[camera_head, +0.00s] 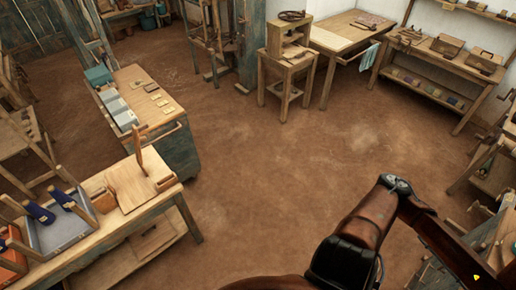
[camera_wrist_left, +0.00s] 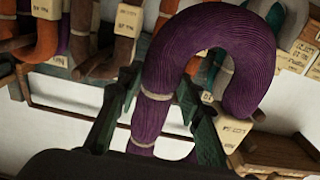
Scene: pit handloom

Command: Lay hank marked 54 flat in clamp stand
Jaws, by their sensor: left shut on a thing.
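My left gripper (camera_wrist_left: 163,98) is shut on a thick purple hank (camera_wrist_left: 210,35) in the left wrist view. The hank bends over in a loop above the fingers, and pale ties bind it. A paper tag (camera_wrist_left: 233,130) hangs at its right end; its writing is too blurred to read. In the head view neither gripper shows, and one of my arms crosses the lower right. A wooden board with an upright post (camera_head: 140,180) stands on the left bench; I cannot tell whether it is the clamp stand.
Other tagged hanks, orange (camera_wrist_left: 45,40), brown (camera_wrist_left: 82,30) and grey (camera_wrist_left: 290,20), hang close behind the purple one. A blue-grey tray (camera_head: 62,232) lies on the left bench (camera_head: 185,175). A cabinet (camera_head: 178,150) stands beyond it. The middle floor is clear.

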